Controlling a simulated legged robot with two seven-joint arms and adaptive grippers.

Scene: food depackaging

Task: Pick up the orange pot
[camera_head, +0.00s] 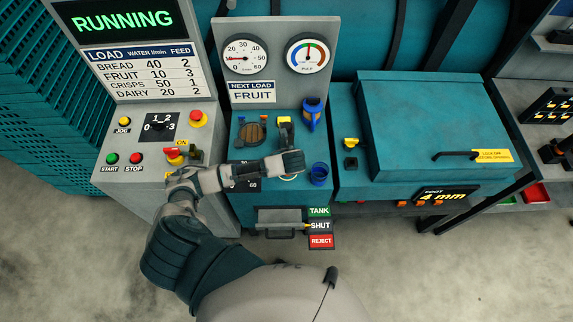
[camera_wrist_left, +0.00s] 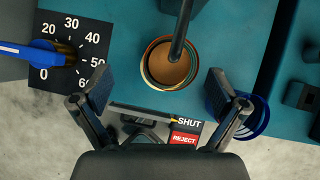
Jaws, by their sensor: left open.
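A round pot with an orange-brown inside (camera_wrist_left: 166,72) sits on the teal deck in the left wrist view. Pale, greenish and orange rings show around its rim. A dark pipe (camera_wrist_left: 181,35) crosses over its top part. My left gripper (camera_wrist_left: 150,92) is open and empty, its fingers spread to either side, with the pot ahead between them. In the head view my left gripper (camera_head: 290,161) hangs over the teal unit and covers most of the pot; only a pale rim shows below it. My right gripper is not in view.
A blue cup (camera_head: 319,174) stands close right of my left gripper; it also shows beside the right finger (camera_wrist_left: 256,116). A blue-handled dial (camera_wrist_left: 45,54) lies left. A TANK/SHUT/REJECT lever panel (camera_head: 320,226) is in front. A teal lidded box (camera_head: 430,115) stands right.

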